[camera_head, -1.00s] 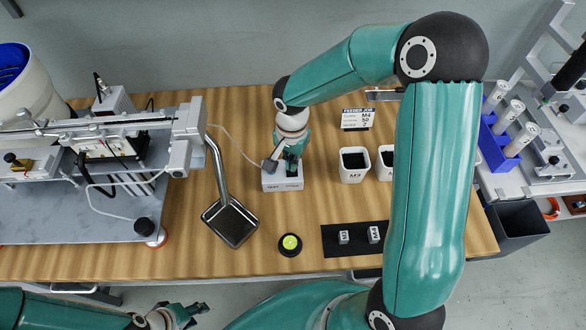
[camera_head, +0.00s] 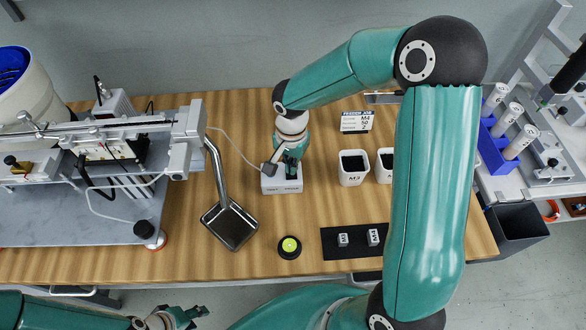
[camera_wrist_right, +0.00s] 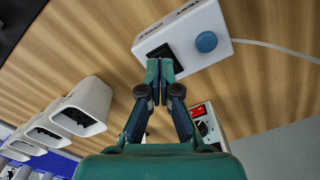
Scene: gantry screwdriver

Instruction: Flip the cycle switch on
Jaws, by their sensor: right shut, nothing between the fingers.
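The white switch box (camera_head: 282,184) lies on the wooden table, with a cable running from it to the machine at left. In the right wrist view the box (camera_wrist_right: 215,38) shows a black rocker switch and a round blue button (camera_wrist_right: 206,41). My right gripper (camera_head: 291,172) is shut and empty, over the box from behind. In the wrist view its fingertips (camera_wrist_right: 160,66) are at the black rocker (camera_wrist_right: 163,53) and cover part of it; whether they touch, and which way the rocker is tipped, I cannot tell. My left gripper (camera_head: 187,314) is at the bottom left, away from the table, its fingers unclear.
A feeder machine (camera_head: 90,200) with a chute and metal tray (camera_head: 230,224) stands at left. White bins (camera_head: 353,167), a job card (camera_head: 356,121), a black mat (camera_head: 340,252) with small labelled blocks and a yellow-green button (camera_head: 289,246) are around the box.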

